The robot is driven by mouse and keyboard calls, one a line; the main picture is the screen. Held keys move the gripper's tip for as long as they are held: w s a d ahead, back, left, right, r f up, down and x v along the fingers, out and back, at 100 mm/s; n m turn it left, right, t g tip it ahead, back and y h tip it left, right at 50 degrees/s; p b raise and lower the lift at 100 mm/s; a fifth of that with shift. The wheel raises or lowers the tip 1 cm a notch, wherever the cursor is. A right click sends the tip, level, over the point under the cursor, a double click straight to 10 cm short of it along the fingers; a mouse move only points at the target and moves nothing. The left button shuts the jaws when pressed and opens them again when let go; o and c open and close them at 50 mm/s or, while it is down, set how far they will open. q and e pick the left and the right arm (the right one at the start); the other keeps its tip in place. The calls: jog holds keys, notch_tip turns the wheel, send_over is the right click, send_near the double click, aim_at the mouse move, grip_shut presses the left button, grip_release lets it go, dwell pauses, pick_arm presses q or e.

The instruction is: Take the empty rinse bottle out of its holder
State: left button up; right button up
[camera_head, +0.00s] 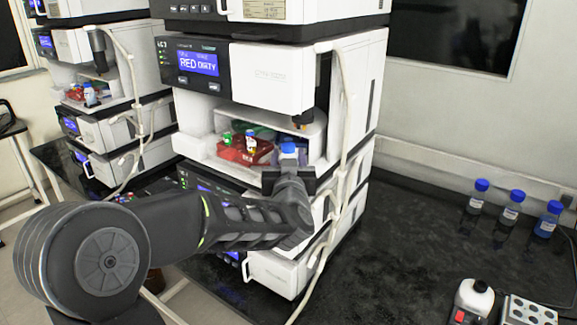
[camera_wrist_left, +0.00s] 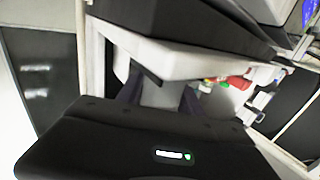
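A blue-capped bottle (camera_head: 288,149) shows at the front of the open bay of the middle stack, just above my left gripper (camera_head: 289,178). Its lower part is hidden behind the gripper, and I cannot tell its fill. My left gripper is at the bay's front edge. In the left wrist view its two dark fingers (camera_wrist_left: 160,97) stand apart, with a pale grey surface between them that I cannot identify. The holder cannot be made out. My right gripper is in neither view.
A red tray (camera_head: 243,149) with small capped vials sits inside the bay. A pale tube (camera_head: 347,120) hangs down the stack's right side.

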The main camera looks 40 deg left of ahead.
aim_at(288, 143)
pick_arm(q)
grip_shut()
dwell(0.4)
jog(key=shift+r, duration=0.85)
notch_tip(288, 143, up, 2)
jog(key=b+v, duration=0.2)
jog(key=v, duration=1.6)
jog(key=shift+b, duration=0.3)
jog(key=shift+f, duration=0.1)
